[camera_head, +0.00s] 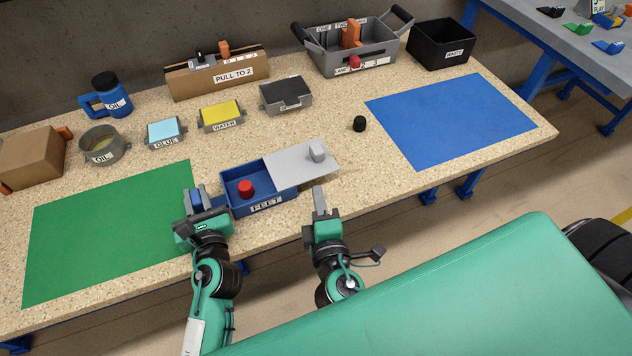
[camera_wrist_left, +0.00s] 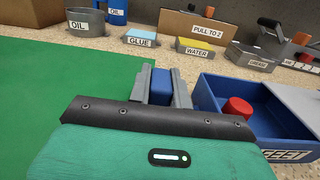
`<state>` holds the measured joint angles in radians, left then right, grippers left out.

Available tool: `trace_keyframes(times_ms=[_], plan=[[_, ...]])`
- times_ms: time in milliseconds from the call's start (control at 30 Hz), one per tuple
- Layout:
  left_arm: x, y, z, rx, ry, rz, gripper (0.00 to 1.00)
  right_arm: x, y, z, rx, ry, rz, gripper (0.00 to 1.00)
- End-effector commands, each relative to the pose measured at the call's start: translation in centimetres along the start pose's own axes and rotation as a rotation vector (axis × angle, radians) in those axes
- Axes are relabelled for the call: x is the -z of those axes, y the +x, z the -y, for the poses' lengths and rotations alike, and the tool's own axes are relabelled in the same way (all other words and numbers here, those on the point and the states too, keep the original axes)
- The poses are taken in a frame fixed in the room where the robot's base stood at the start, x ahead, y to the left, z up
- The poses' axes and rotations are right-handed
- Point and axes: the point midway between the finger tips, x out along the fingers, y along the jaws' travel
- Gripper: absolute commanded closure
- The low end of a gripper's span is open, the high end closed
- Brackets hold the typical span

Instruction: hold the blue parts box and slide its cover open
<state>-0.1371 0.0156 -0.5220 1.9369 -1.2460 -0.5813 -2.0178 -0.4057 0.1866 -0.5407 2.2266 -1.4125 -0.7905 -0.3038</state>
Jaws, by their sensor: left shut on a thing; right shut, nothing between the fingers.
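The blue parts box (camera_head: 228,189), labelled FEET, stands near the table's front edge. Its grey cover (camera_head: 297,163) with a raised knob is slid to the right, so the left part of the box is open. A red part (camera_head: 246,188) stands inside. My left gripper (camera_head: 200,203) is shut on a blue handle at the box's left side; the handle (camera_wrist_left: 160,86) shows between the fingers in the left wrist view. My right gripper (camera_head: 319,194) is shut and empty, in front of the cover and apart from its knob (camera_head: 318,151).
A green mat (camera_head: 105,235) lies on the left and a blue mat (camera_head: 450,118) on the right. A small black part (camera_head: 359,124) stands behind the cover's right end. Labelled tins, a cardboard box (camera_head: 215,78), a grey tote (camera_head: 355,51) and a black waste bin (camera_head: 441,45) line the back.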

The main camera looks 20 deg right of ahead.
Motion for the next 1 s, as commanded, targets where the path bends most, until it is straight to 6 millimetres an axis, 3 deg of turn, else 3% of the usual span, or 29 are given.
trace_keyframes(times_ms=[333, 367, 467, 800, 1000], plan=[[0.4, 0.0, -0.1, -0.003, 0.003, -0.007, 1.00, 0.1, -0.4, 0.1, 0.001, 0.001, -0.001, 1.00], [0.4, 0.0, -0.1, -0.003, 0.003, -0.007, 0.74, 0.1, -0.4, 0.1, 0.001, 0.001, -0.001, 1.00], [0.3, 0.0, -0.1, -0.002, 0.002, -0.005, 0.55, 0.1, -0.4, 0.1, 0.001, 0.001, -0.001, 1.00], [0.1, -0.2, 0.0, 0.000, 0.001, -0.001, 0.55, 0.1, -0.4, 0.0, 0.001, 0.001, -0.001, 1.00], [0.1, -2.7, -0.1, 0.000, 0.001, -0.003, 0.55, 0.1, -0.4, 0.0, 0.001, 0.001, -0.001, 1.00]])
